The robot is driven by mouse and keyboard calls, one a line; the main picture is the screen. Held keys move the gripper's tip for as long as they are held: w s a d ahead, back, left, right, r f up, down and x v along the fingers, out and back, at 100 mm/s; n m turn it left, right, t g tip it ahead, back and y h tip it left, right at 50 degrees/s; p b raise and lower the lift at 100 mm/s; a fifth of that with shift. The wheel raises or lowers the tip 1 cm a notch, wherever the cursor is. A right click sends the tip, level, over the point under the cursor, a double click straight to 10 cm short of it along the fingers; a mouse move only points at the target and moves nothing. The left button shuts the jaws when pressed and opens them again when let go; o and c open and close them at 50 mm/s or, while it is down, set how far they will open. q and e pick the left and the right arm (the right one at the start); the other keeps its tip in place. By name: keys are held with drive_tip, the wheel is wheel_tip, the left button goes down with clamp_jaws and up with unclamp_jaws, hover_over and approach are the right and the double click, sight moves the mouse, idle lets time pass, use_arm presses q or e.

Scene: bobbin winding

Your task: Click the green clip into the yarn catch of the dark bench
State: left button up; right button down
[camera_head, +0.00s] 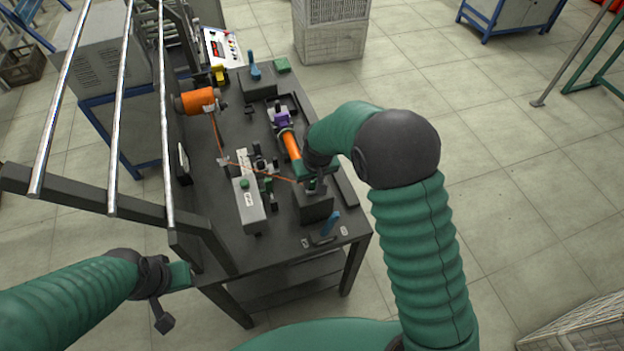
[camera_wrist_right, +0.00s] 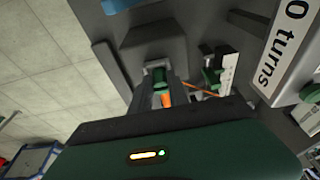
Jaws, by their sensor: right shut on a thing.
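The dark bench (camera_head: 222,198) stands in the middle of the head view. My right gripper (camera_head: 313,186) is low over its near right part, at a dark block (camera_head: 317,208). In the right wrist view its fingers are shut on the green clip (camera_wrist_right: 160,77), with orange yarn (camera_wrist_right: 166,100) beside the clip. The clip is right by the dark block (camera_wrist_right: 153,40); I cannot tell whether it is seated in a catch there. The yarn (camera_head: 278,177) runs left from the gripper. My left gripper (camera_head: 184,276) is by the bench's near left corner, its jaws unclear.
An orange spool (camera_head: 198,101) sits at the bench's left. An orange and purple bobbin (camera_head: 290,143) lies behind my right gripper. A grey counter box (camera_head: 248,207) stands left of it. A blue-handled part (camera_head: 330,222) is near the front edge. Metal rods cross the left side.

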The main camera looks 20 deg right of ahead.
drive_tip(key=c, duration=1.2)
unclamp_jaws()
drive_tip(key=shift+r, duration=0.2)
drive_tip(key=b+v, duration=0.1)
drive_tip(key=v, duration=1.5)
drive_tip(key=shift+s+r, duration=0.1)
drive_tip(key=shift+r, duration=0.15)
